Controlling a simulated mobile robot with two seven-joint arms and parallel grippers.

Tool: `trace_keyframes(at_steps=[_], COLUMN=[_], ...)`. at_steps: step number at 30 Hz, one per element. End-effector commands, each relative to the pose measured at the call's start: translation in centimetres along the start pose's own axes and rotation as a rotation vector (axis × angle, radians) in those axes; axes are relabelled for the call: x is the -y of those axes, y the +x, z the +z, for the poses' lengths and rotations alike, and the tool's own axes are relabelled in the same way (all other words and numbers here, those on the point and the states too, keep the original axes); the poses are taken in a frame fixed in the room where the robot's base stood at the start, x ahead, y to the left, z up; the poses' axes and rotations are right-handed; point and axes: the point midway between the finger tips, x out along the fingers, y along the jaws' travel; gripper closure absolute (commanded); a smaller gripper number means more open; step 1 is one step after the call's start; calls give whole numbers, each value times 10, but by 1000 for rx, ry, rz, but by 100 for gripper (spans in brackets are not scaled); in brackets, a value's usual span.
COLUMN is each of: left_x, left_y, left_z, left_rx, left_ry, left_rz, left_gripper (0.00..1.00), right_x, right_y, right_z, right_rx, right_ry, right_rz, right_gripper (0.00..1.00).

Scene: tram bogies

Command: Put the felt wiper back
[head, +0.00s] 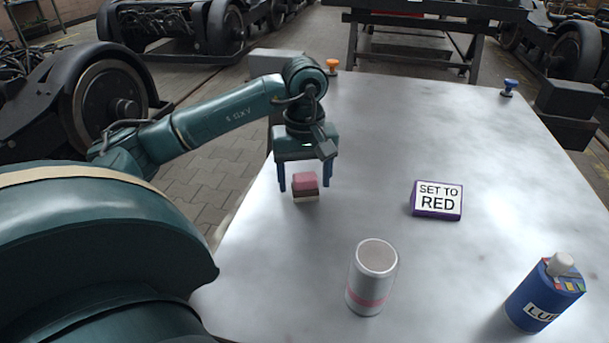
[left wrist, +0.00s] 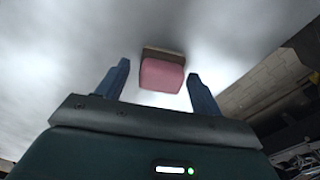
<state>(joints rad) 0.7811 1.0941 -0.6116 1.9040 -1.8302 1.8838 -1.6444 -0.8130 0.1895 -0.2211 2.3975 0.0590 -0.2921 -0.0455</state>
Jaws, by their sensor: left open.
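The felt wiper (head: 305,181) is a small block with a pink top, a dark middle band and a pale base. It sits on the grey metal table (head: 420,130), near its left edge. My left gripper (head: 305,187) is over the wiper with its blue fingers pointing down, one to each side. The gripper is open. In the left wrist view the wiper (left wrist: 162,74) shows between and slightly beyond the fingertips, with gaps on both sides. My right gripper is not in view.
A white cylinder (head: 371,279) with a pink band and open top stands at the table front. A "SET TO RED" sign (head: 437,199) lies right of the wiper. A blue bottle (head: 543,294) stands front right. Orange (head: 332,65) and blue (head: 509,86) knobs are at the far edge.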

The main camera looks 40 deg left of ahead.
Motion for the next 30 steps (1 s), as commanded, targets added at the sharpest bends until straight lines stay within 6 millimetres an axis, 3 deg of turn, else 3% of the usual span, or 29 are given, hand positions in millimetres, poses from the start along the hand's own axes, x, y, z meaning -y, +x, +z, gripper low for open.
trace_keyframes(at_steps=[8,21,30], left_x=[0,0,0], left_y=[-10,-102,-124], left_z=[0,-1,0], left_rx=[-2,-4,0], left_ry=[0,-1,-1], left_rz=[2,3,0], left_gripper=[33,33,33], right_x=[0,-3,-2], right_y=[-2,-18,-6], right_z=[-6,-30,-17], right_rx=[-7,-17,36], right_ry=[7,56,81], right_rz=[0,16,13], right_gripper=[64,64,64])
